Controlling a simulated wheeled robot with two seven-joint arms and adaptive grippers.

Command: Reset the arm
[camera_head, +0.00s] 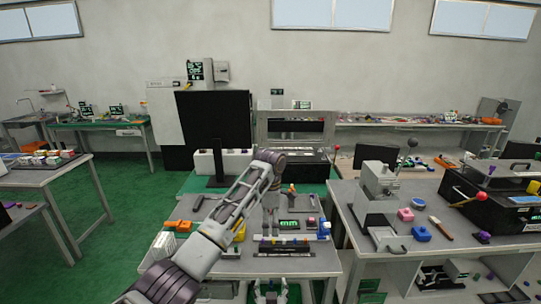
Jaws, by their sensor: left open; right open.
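My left arm (225,210) comes in from the lower left, rises to a bent joint and drops towards the middle table. My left gripper (270,226) is at its end, open, pointing down over the table behind a dark strip with small coloured parts (284,246). Whether it touches the table cannot be told. My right gripper (270,290) is open at the bottom edge, in front of the table's front edge, with only its finger ends in view. Nothing is seen held in either gripper.
Green floor (120,215) is free at left.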

